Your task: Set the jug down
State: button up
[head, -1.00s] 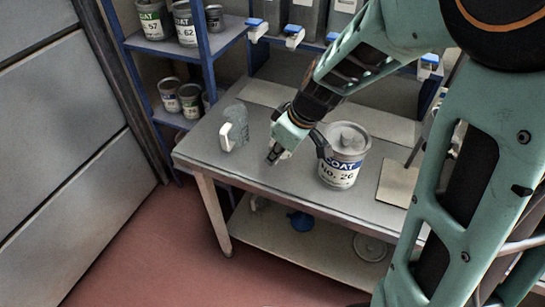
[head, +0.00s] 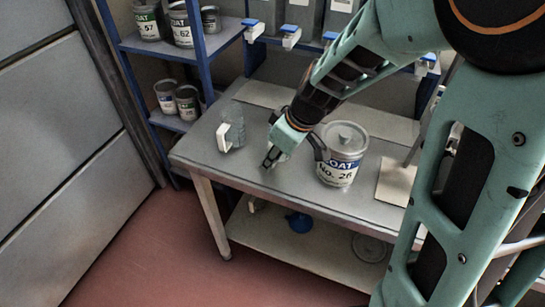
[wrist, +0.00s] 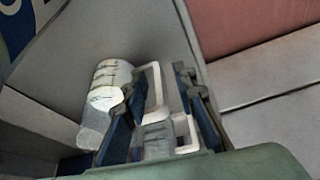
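The jug (head: 236,124) is clear with a white handle (head: 223,137). It stands upright on the grey bench top, toward its left end. My gripper (head: 270,160) is to the right of the jug in the head view, low over the bench and apart from it. In the wrist view the jug (wrist: 104,100) shows graduation marks, left of my gripper (wrist: 165,85). Its fingers are spread, with nothing gripped. A second marked, white-handled shape (wrist: 160,138) shows between the fingers; I cannot tell whether it is a reflection or another vessel.
A large tin (head: 342,158) labelled No. 26 stands on the bench right of my gripper. A pale square plate (head: 396,182) lies further right. Blue shelving (head: 204,60) with tins is behind. A lower shelf (head: 310,240) holds a blue item. The bench's front left is clear.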

jog(key=p+v, duration=0.5)
jog(key=v, duration=0.7)
jog(key=shift+p, duration=0.35)
jog(key=shift+r, duration=0.1)
